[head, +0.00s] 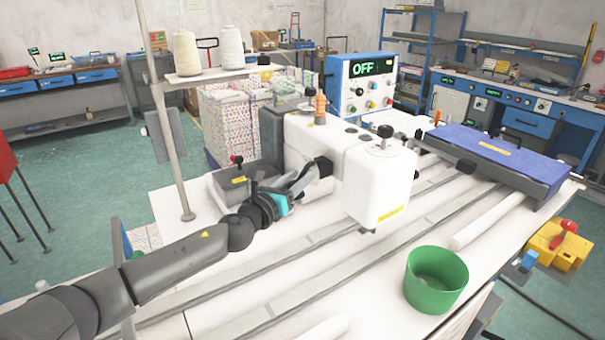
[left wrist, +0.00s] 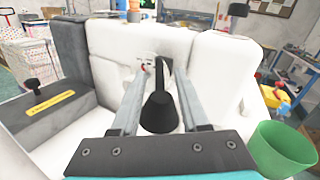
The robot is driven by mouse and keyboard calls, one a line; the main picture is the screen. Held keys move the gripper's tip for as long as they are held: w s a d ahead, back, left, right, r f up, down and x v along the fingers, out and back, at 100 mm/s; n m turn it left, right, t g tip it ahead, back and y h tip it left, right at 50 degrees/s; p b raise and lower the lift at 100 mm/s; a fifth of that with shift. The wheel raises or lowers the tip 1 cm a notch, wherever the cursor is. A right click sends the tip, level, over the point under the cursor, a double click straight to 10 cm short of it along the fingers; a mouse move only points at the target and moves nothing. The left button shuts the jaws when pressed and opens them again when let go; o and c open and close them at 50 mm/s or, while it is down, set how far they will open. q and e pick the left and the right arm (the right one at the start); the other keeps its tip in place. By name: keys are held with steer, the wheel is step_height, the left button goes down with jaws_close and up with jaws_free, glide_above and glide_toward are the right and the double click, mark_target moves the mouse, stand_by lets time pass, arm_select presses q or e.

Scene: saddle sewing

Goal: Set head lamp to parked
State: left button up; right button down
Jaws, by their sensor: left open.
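The white sewing machine head (head: 378,185) stands on the table, with a black part (head: 320,168) on its left side. In the left wrist view, a black tapered part (left wrist: 158,112) sticks out from the white machine body (left wrist: 110,50), near a small red mark; it looks like the lamp or its handle. My left gripper (head: 303,180) is open at the head's left side. In the left wrist view its two fingers (left wrist: 157,78) lie on either side of the black part. I cannot tell whether they touch it. My right gripper is out of view.
A blue control box (head: 360,85) reading OFF stands behind the machine. A green bin (head: 435,279) is at the table's front right. Thread cones (head: 186,53) stand on a shelf above left. A blue-topped unit (head: 500,152) lies on the right.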

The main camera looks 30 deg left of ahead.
arm_select(q)
steer(key=shift+w, duration=1.15)
jaws_close()
stand_by(0.7)
